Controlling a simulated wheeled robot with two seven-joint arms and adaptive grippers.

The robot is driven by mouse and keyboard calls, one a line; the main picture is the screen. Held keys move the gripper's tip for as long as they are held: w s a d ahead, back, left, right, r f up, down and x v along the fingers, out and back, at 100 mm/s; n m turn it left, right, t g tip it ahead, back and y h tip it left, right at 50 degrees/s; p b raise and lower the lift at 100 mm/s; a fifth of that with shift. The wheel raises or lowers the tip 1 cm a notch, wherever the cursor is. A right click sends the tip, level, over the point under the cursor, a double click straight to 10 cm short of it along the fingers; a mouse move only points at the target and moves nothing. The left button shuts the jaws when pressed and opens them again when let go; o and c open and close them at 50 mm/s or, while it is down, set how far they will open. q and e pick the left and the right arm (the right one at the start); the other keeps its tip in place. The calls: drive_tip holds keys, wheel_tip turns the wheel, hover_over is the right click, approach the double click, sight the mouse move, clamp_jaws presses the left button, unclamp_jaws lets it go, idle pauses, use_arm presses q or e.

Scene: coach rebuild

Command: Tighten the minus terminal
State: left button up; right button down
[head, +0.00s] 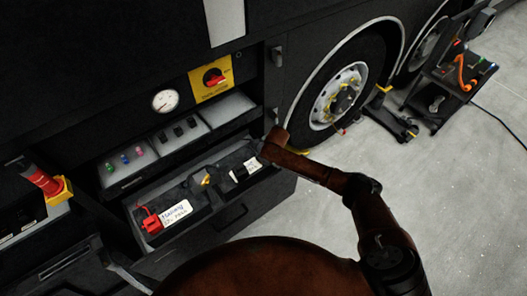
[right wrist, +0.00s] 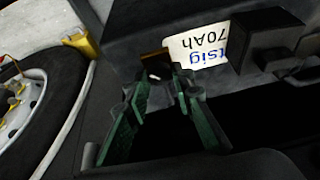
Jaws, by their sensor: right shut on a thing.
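Two dark batteries sit in the open drawer (head: 215,235) under the coach's side. The left battery carries a white label (head: 176,212) and a red terminal clamp (head: 152,224). The right battery has a white label (head: 251,164), upside down in the right wrist view (right wrist: 198,50). My right gripper (right wrist: 158,78) reaches over this battery, its green-padded fingers shut at the tips on a small pale piece, apparently the minus terminal (right wrist: 155,74). The fingers hide most of it. In the head view the gripper's tips are too dark to make out. My left gripper is not in view.
A red switch on a yellow plate (head: 212,76) and a round gauge (head: 165,101) are above the drawer. A wheel (head: 340,95) stands to the right, with a tool cart (head: 447,80) beyond. A red-and-yellow handle (head: 45,183) is at far left.

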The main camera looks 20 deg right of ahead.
drive_tip(key=m+p, duration=0.1)
drive_tip(key=m+h+p, duration=0.1)
drive_tip(key=p, duration=0.1)
drive_tip(key=shift+s+a+r+m, duration=0.15)
drive_tip(key=shift+a+m, duration=0.15)
drive_tip(key=shift+m, duration=0.1)
drive_tip(key=shift+m+h+p, duration=0.4)
drive_tip(key=shift+m+p, duration=0.25)
drive_tip(key=shift+m, duration=0.25)
drive_tip(key=shift+a+m+h+p, duration=0.1)
drive_tip(key=shift+m+h+p, duration=0.25)
drive_tip(key=shift+m, duration=0.35)
drive_tip(key=shift+f+m+h+p, duration=0.2)
drive_tip(key=shift+m+h+p, duration=0.15)
drive_tip(key=shift+m, duration=0.85)
drive_tip(key=c, duration=1.7)
unclamp_jaws()
drive_tip(key=shift+o, duration=0.2)
drive_tip(key=shift+r, duration=0.1)
drive_tip(key=v, duration=1.1)
drive_tip(key=shift+r, duration=0.4)
